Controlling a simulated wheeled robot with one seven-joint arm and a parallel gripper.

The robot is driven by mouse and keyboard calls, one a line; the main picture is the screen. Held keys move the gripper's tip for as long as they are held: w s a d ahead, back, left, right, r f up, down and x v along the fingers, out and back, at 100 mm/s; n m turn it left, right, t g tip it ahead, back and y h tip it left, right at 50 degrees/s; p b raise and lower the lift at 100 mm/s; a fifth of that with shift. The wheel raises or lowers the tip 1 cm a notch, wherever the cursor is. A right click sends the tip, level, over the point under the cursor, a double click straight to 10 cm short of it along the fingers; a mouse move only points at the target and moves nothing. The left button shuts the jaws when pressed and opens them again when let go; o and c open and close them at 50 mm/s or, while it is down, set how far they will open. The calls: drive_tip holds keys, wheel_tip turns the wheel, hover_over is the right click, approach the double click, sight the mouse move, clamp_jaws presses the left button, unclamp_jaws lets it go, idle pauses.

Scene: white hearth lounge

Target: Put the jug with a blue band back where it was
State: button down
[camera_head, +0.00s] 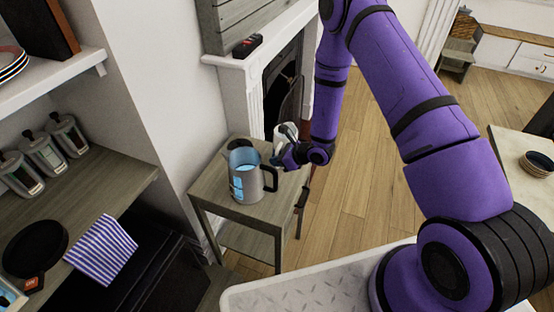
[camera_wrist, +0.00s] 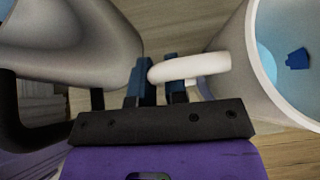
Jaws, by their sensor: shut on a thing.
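My gripper (camera_head: 287,156) is over the right back part of a small grey wooden side table (camera_head: 204,194). In the wrist view its dark blue fingers (camera_wrist: 157,84) are shut on the white handle (camera_wrist: 195,68) of a white jug (camera_wrist: 238,48). This jug has a pale blue inside with a small dark blue patch; I cannot make out a band on its outside. In the head view the white jug (camera_head: 283,130) is mostly hidden by my gripper, and I cannot tell whether it touches the table.
A grey kettle (camera_head: 240,187) with a black handle and blue window stands close by on the table, left of the gripper in the wrist view (camera_wrist: 75,40). A dark round item sits behind it. A fireplace (camera_head: 253,95) and wall border the table.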

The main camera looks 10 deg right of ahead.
drive_tip(key=c, duration=1.1)
unclamp_jaws()
drive_tip(key=shift+f, duration=0.1)
drive_tip(key=shift+c, duration=0.2)
